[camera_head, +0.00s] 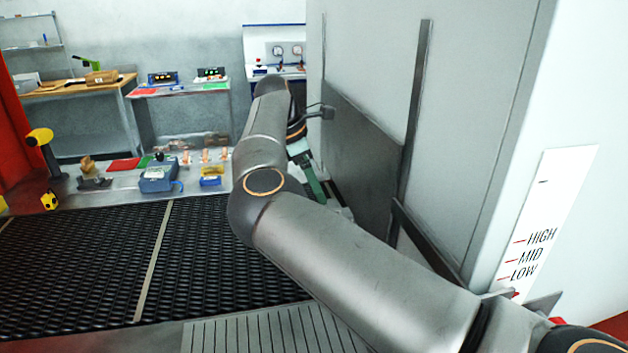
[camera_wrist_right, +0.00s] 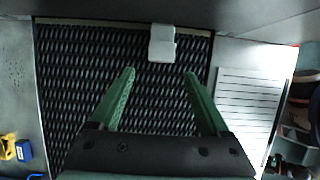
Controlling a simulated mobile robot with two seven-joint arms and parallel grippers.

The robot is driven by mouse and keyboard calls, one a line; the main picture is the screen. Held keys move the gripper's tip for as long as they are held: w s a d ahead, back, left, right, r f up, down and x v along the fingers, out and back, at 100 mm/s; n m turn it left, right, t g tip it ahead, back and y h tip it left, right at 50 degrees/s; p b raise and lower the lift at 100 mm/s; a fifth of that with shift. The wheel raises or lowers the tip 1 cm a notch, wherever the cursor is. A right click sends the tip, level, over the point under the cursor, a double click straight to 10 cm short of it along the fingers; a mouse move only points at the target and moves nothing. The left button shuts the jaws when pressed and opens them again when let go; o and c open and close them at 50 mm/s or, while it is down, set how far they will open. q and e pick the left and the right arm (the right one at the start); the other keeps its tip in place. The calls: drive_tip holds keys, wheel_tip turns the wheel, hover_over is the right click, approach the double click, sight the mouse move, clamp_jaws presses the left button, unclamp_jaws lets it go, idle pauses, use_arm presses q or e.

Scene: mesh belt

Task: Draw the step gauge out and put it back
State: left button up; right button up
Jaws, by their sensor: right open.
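A pale, stepped-looking block (camera_wrist_right: 162,43), which looks like the step gauge, sits at the far edge of the black mesh belt (camera_wrist_right: 75,75) in the right wrist view. In the head view I cannot make it out; my right arm and the grey machine housing may hide it. My right gripper (camera_wrist_right: 159,73) is open and empty, its green fingers apart, with the block just beyond and between the tips in the picture. In the head view this gripper (camera_head: 310,178) shows partly behind my right arm, beside the dark panel. My left gripper is not in view.
The grey housing (camera_head: 375,85) with a dark panel (camera_head: 358,150) stands close at the right of my arm. A HIGH/MID/LOW scale (camera_head: 548,220) is on its side. A ribbed plate (camera_head: 270,332) lies in front. A bench with a blue device (camera_head: 158,178) stands beyond the belt.

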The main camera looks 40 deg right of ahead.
drive_tip(key=b+x, duration=0.8)
drive_tip(key=x, duration=0.3)
drive_tip(key=shift+b, duration=0.3)
drive_tip(key=shift+s+d+f, duration=0.15)
drive_tip(key=shift+f, duration=0.15)
drive_tip(key=shift+c, duration=0.2)
clamp_jaws()
